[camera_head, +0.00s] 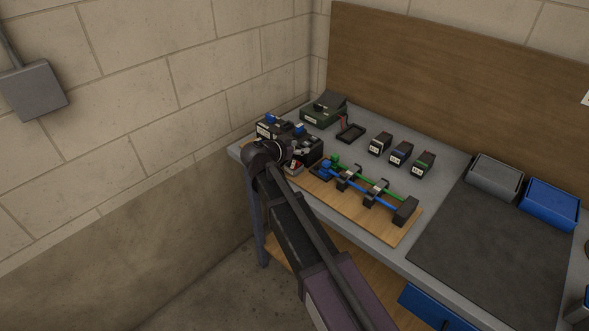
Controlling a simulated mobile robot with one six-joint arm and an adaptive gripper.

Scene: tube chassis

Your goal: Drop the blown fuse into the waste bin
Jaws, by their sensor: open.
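My gripper (297,160) is at the far left of the bench, over or beside a black block (270,128) with blue parts on top. The gripper is small here and partly covered by my own arm; its jaws are open. I cannot make out the blown fuse; it may be hidden by the gripper or too small to tell. No waste bin can be identified for certain. A grey open bin (494,177) and a blue open bin (549,203) stand at the right of the bench.
A wooden board (397,231) with blue and green tubes (358,186) lies close right of my gripper. Behind are a dark green box (323,110), a small black tray (351,132) and three small dark blocks (402,153). A dark mat (490,245) is clear.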

